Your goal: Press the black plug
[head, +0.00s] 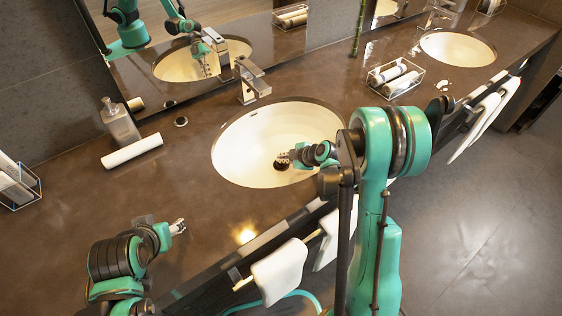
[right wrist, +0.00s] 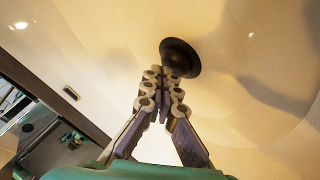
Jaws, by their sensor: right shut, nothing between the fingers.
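The black plug (head: 281,166) is a dark round disc at the bottom of the near white oval sink (head: 235,150). It also shows in the right wrist view (right wrist: 184,56), just beyond my fingertips. My right gripper (head: 284,157) reaches down into the sink, and its tips partly cover the plug in the head view. In the right wrist view my right gripper (right wrist: 164,76) is shut and empty, its tips at the plug's lower left edge. I cannot tell whether they touch it. My left gripper (head: 180,226) is low over the counter at the left, away from the sink; its finger opening is too small to judge.
A faucet (head: 250,80) stands behind the sink. A soap bottle (head: 119,121) and a rolled white towel (head: 132,151) are at the left. A wire basket with rolls (head: 395,79) stands right of the sink. White towels (head: 279,272) hang along the front edge.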

